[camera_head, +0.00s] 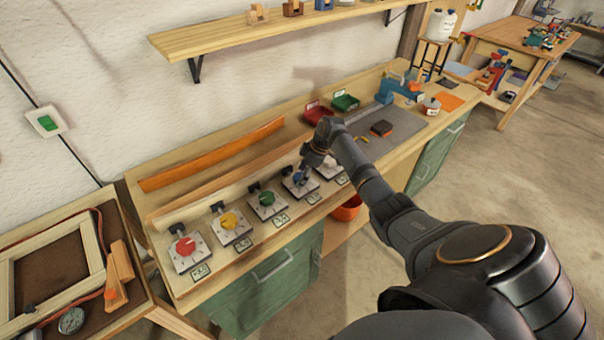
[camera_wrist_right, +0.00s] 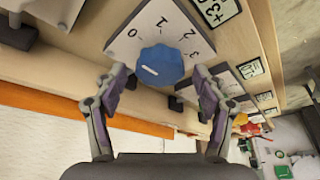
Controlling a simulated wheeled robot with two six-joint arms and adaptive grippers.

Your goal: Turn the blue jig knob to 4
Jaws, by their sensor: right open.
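The blue jig knob (camera_wrist_right: 161,65) sits on a white dial plate (camera_wrist_right: 118,42) in the right wrist view. The numerals 0, 1, 2 and 3 show on the plate; a 4 does not show. A short white mark is on the knob's face, but I cannot tell which numeral it points to. My right gripper (camera_wrist_right: 158,72) is open, its fingers on either side of the knob with gaps to it. In the head view the right gripper (camera_head: 308,167) is just above the blue knob (camera_head: 299,178) and partly covers it. My left gripper is out of view.
Red (camera_head: 186,246), yellow (camera_head: 229,220) and green (camera_head: 267,199) knobs stand in a row on the bench to the left. Another dial (camera_head: 329,170) is close on the right, partly behind my arm. An orange bent lath (camera_head: 215,155) lies behind the row.

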